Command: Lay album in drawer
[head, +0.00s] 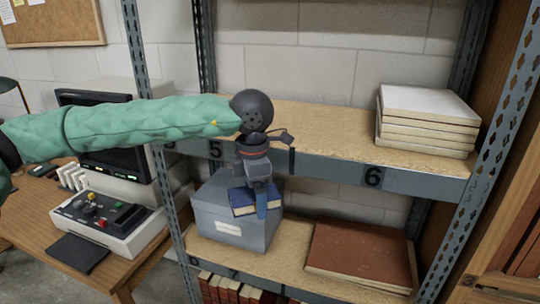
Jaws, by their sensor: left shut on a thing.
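My left gripper (262,204) points down in front of the shelf rack and is shut on a small dark blue book with pale page edges, the album (241,203). The album appears just above or against the lid of a grey box; I cannot tell whether it touches the lid. The gripper hides the album's right part. My right gripper is not in view. No drawer can be made out.
The grey box (222,236) and a large brown-red flat book (358,252) are on the lower shelf. White books (428,105) are stacked on the upper shelf (335,130). A metal post (158,150) stands beside my arm. A control panel (100,222) sits on the desk at left.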

